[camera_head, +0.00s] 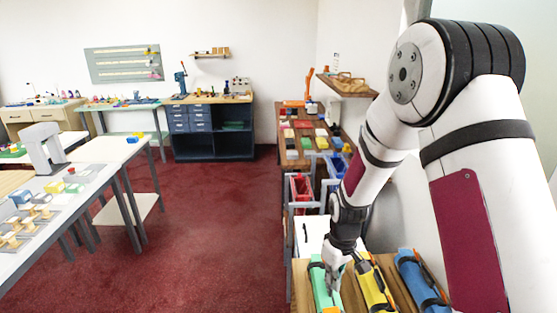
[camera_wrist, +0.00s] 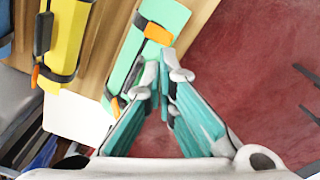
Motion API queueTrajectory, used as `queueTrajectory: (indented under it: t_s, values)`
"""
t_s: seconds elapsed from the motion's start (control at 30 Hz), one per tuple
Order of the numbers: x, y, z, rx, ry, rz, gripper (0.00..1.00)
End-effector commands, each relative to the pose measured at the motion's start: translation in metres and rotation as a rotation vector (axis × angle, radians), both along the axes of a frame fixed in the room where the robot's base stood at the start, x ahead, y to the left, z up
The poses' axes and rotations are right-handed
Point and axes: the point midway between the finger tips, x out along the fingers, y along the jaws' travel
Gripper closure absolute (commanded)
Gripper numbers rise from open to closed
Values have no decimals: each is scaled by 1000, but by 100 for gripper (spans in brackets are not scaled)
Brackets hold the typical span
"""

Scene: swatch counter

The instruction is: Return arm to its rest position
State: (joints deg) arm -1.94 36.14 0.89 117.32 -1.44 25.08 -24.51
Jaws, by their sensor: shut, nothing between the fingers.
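My white arm reaches down from the upper right in the head view, and my gripper (camera_head: 333,284) hangs low over the wooden counter. In the wrist view my gripper (camera_wrist: 163,72) has its fingertips together with nothing between them. The fingers overlap a green swatch item (camera_wrist: 150,32) with a black strap and an orange tab; whether they touch it I cannot tell. This green item (camera_head: 318,284) is at the left on the counter, partly hidden by the gripper. A yellow item (camera_head: 373,288) and a blue item (camera_head: 421,279) lie to its right.
The wooden counter (camera_wrist: 104,38) ends at red carpet (camera_wrist: 250,50). Beyond stand a shelf table with colored swatches (camera_head: 304,133) and red and blue bins (camera_head: 300,188). A wall shelf (camera_head: 347,85) is behind my arm. Open carpet (camera_head: 215,215) lies left of the counter.

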Motion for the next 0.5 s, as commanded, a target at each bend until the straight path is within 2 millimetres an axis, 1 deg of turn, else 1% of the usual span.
queueTrajectory:
  t_s: [0.03,0.07,0.1,0.17,0.2,0.27,0.3,0.37,0.4,0.5]
  values:
    - [1,-1,22,1,-24,-16,100]
    - [0,-2,34,0,-35,-27,100]
    - [-1,-3,50,2,-52,-44,100]
    - [-5,-4,75,3,-76,-70,100]
    - [-9,-5,91,6,-90,-86,100]
    - [-15,-7,114,8,-115,-112,100]
    - [-21,-8,129,10,-130,-128,100]
    - [-29,-9,150,14,-154,-154,100]
    - [-36,-10,163,17,-169,-170,100]
    - [-54,-12,194,26,-208,-211,100]
